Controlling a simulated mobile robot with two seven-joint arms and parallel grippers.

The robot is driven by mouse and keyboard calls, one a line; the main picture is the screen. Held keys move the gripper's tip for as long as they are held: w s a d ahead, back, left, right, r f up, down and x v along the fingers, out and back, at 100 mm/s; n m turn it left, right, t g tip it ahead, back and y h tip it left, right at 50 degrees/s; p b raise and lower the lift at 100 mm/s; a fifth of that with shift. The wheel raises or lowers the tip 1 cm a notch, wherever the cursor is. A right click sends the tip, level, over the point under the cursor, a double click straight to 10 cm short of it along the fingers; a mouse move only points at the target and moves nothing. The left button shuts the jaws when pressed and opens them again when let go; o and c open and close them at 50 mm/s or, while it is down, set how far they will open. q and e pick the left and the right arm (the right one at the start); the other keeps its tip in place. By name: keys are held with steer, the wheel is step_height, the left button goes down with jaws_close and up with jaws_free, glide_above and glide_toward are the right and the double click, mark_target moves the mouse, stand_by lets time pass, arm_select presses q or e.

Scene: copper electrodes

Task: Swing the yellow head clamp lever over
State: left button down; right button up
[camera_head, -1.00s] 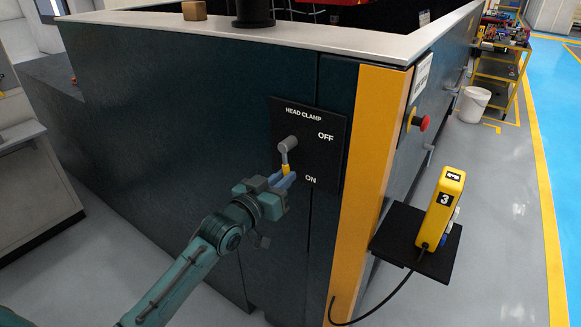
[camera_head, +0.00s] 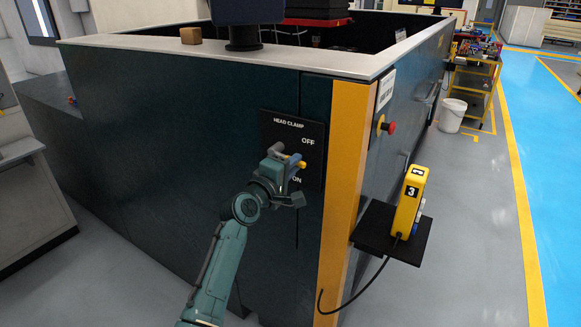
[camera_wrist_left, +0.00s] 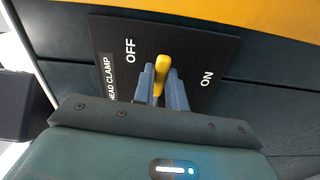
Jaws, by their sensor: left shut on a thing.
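The yellow-ended head clamp lever (camera_head: 300,164) is on a black panel (camera_head: 290,130) marked HEAD CLAMP, with OFF above and ON below. My left gripper (camera_head: 289,165) is at the panel and covers part of the lever's grey hub and arm. In the left wrist view the yellow lever end (camera_wrist_left: 161,70) sits between the two blue-grey fingers (camera_wrist_left: 160,85), which are shut on it. My right gripper is out of view.
The panel is on a dark machine wall beside a yellow corner post (camera_head: 345,190). A red stop button (camera_head: 390,128) and a yellow pendant (camera_head: 409,205) on a black shelf (camera_head: 375,238) are to the right.

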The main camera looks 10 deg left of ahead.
arm_select(q)
steer(key=c, duration=1.8)
jaws_free()
steer(key=shift+s+r+n, duration=0.2)
steer(key=shift+r+n, duration=0.05)
steer(key=shift+n, duration=0.15)
steer(key=shift+o, duration=0.5)
steer(key=shift+s+d+r, duration=0.1)
steer(key=shift+d+r, duration=0.05)
steer(key=shift+o, duration=1.3)
steer(key=shift+w+a+f, duration=0.2)
steer(key=shift+w+f, duration=0.1)
steer(key=shift+w, duration=0.1)
steer(key=v, duration=0.6)
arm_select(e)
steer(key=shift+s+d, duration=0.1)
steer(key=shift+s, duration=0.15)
arm_select(q)
steer(key=shift+s+d+r, duration=0.1)
steer(key=shift+s, duration=0.05)
